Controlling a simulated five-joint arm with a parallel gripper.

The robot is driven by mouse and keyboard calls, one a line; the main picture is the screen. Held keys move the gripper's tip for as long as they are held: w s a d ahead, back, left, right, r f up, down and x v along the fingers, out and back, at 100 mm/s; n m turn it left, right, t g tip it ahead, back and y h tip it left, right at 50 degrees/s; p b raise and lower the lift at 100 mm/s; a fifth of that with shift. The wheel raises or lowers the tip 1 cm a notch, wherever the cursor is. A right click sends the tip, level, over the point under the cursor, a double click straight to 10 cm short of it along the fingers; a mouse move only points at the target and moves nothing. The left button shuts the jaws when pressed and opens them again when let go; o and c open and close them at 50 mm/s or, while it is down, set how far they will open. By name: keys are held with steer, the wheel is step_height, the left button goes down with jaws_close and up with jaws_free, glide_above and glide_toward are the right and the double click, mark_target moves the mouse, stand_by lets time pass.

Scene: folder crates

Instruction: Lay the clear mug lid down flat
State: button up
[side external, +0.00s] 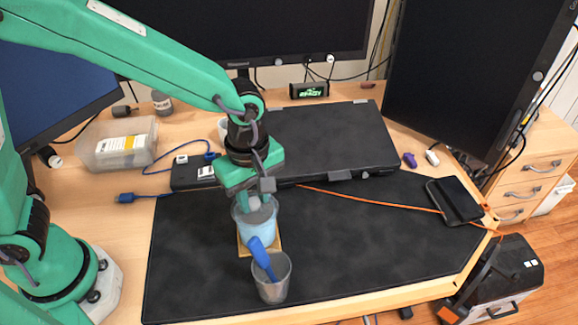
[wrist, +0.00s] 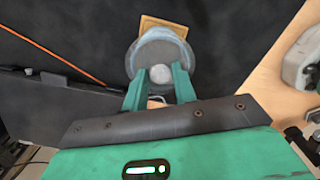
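A light blue mug (side external: 256,229) stands on a small wooden coaster (side external: 243,245) on the dark mat. The clear grey lid (side external: 254,215) is at the mug's mouth. In the wrist view, the lid is a round grey disc (wrist: 165,52) with a pale round knob (wrist: 161,75). My gripper (side external: 254,199) is right above the lid, pointing down. In the wrist view, its two green fingers (wrist: 160,70) stand apart, one on each side of the knob. I cannot tell whether they press on it or whether the lid rests fully on the rim.
A clear cup (side external: 272,283) with a blue utensil (side external: 262,258) stands just in front of the mug. A dark flat case (side external: 325,138) lies behind. An orange cable (side external: 370,199) crosses the mat toward a phone (side external: 454,200). The mat's right half is mostly free.

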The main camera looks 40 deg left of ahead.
stand_by(0.3)
steer(key=o, duration=0.6)
steer(key=shift+c, duration=0.2)
steer(key=shift+r, duration=0.15)
steer(key=shift+r, duration=3.8)
steer(key=s+a+r+m+t, duration=0.2)
steer(key=s+a+m, duration=0.2)
steer(key=a+m, duration=0.3)
steer(key=s+a+r+m+t, duration=0.3)
steer(key=s+a+m, duration=0.2)
steer(key=a, duration=0.8)
steer(key=shift+r+m+t, duration=0.3)
steer(key=shift+m, duration=0.9)
